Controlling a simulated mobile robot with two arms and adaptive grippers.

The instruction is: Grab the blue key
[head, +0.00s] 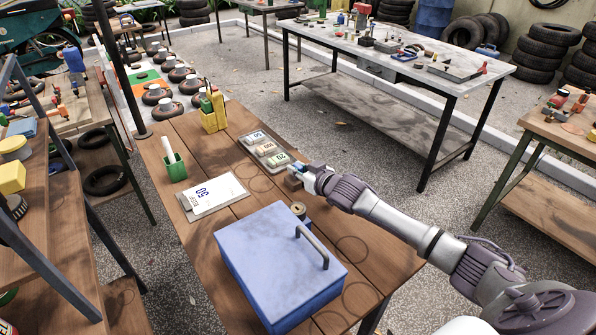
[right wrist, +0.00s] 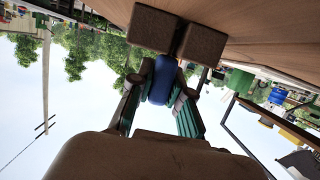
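The blue key shows in the right wrist view as a rounded blue piece (right wrist: 161,80) at the end of my right gripper (right wrist: 161,95). The gripper's two teal-padded fingers lie against its two sides and look shut on it. Two brown blocks (right wrist: 152,27) stand just beyond the blue piece, at the tabletop; I cannot tell whether it touches them. In the head view my right gripper (head: 302,178) is low at the right edge of the wooden table, beside a small brown block (head: 293,183). The fingers mostly hide the key there. My left gripper is not in view.
On the wooden table (head: 205,250) are a blue box with a handle (head: 278,262), a can (head: 298,210), a clipboard (head: 213,195), a tray (head: 246,140) of labelled pieces, a green cup (head: 174,167) and a yellow holder (head: 213,118).

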